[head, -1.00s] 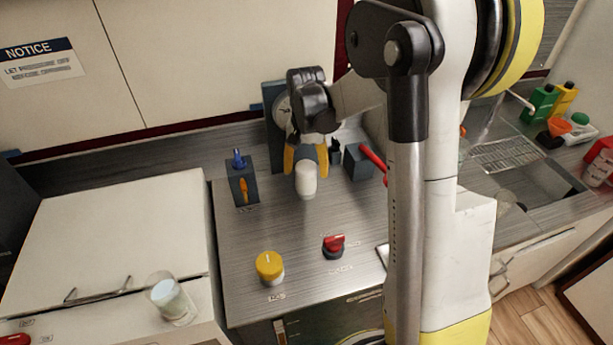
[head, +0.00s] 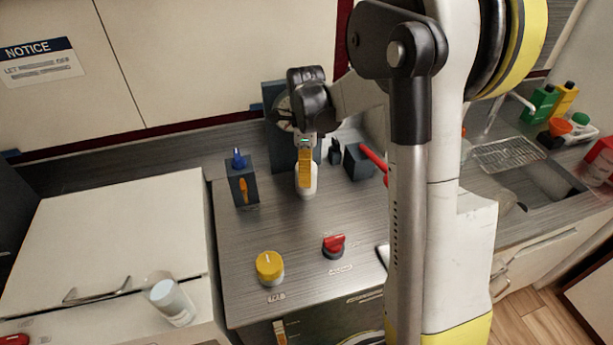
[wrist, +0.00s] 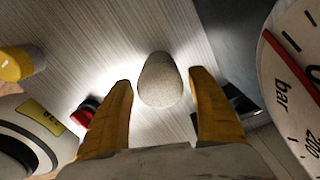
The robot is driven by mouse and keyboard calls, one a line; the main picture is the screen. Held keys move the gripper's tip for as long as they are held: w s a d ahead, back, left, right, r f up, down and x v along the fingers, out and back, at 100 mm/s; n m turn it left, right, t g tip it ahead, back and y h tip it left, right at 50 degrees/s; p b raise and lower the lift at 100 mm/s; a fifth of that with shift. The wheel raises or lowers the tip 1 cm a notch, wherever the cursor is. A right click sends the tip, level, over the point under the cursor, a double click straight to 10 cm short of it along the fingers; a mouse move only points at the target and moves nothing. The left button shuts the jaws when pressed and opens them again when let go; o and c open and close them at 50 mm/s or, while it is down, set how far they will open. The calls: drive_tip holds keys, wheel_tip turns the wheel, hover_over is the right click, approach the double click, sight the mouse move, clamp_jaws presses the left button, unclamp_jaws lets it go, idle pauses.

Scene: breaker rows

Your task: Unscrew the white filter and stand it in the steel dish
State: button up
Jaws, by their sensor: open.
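The white filter (head: 307,190) hangs or stands upright below my gripper, near the gauge at the back of the counter. In the wrist view the filter (wrist: 160,82) shows as a pale rounded body between the two yellow fingers. My gripper (head: 305,168) is open, with a visible gap between each finger and the filter. What the filter is screwed to is hidden by my gripper. I cannot make out the steel dish; a pale edge beside my arm (head: 382,254) is mostly covered.
A dial gauge (head: 283,112) stands behind my gripper. A block with a blue top (head: 242,184) is to the left, and a dark block with a red handle (head: 358,162) to the right. A yellow knob (head: 269,267) and red knob (head: 334,245) sit in front.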

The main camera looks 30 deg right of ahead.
drive_tip(key=c, duration=1)
drive_tip(key=n, duration=0.9)
drive_tip(key=shift+n, duration=0.3)
drive_tip(key=n, duration=0.7)
drive_tip(key=shift+n, duration=0.4)
drive_tip(key=o, duration=1)
